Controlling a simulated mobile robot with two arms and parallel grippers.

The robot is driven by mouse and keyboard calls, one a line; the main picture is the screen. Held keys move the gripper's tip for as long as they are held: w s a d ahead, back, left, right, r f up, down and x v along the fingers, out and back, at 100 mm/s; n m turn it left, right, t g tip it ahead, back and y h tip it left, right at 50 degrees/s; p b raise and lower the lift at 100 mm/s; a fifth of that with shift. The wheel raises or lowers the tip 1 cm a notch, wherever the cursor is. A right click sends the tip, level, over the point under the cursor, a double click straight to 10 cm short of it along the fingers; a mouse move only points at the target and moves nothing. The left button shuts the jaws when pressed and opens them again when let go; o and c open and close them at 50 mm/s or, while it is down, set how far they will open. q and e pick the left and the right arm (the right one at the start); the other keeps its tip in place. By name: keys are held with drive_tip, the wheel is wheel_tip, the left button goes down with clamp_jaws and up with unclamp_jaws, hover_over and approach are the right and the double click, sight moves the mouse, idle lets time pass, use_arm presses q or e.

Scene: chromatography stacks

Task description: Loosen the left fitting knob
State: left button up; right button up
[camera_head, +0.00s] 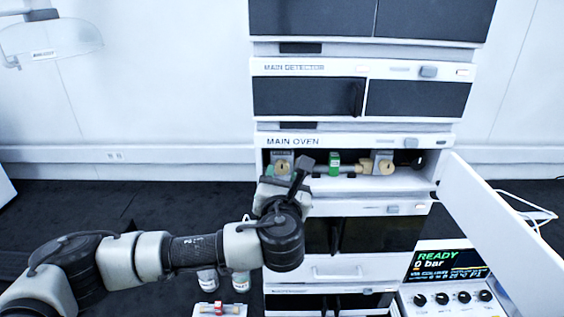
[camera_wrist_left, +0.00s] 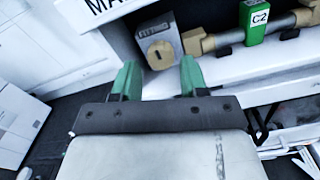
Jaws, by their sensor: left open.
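The left fitting knob (camera_head: 282,169) is a tan, round-looking knob on a grey block at the left of the open main oven bay. In the left wrist view the knob (camera_wrist_left: 161,54) shows a dark slot, and it sits between and just beyond the two green fingertips. My left gripper (camera_wrist_left: 160,78) is open, with nothing between its fingers. In the head view the left gripper (camera_head: 272,178) is at the bay's front left, its fingers partly hidden by my wrist. I cannot tell whether a finger touches the knob. My right gripper is not in view.
A column with a green C2 clip (camera_head: 335,160) lies right of the knob; the clip (camera_wrist_left: 257,20) also shows in the wrist view. A right fitting knob (camera_head: 384,168) is at its other end. The open white door (camera_head: 495,225) juts out at right. The bay's shelf edge lies below.

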sight(281, 167)
use_arm(q)
drive_tip(key=shift+w+p, duration=0.3)
drive_tip(key=shift+w, duration=1.1)
drive_tip(key=shift+s, duration=0.1)
drive_tip(key=shift+c, duration=0.7)
drive_tip(key=c, duration=0.5)
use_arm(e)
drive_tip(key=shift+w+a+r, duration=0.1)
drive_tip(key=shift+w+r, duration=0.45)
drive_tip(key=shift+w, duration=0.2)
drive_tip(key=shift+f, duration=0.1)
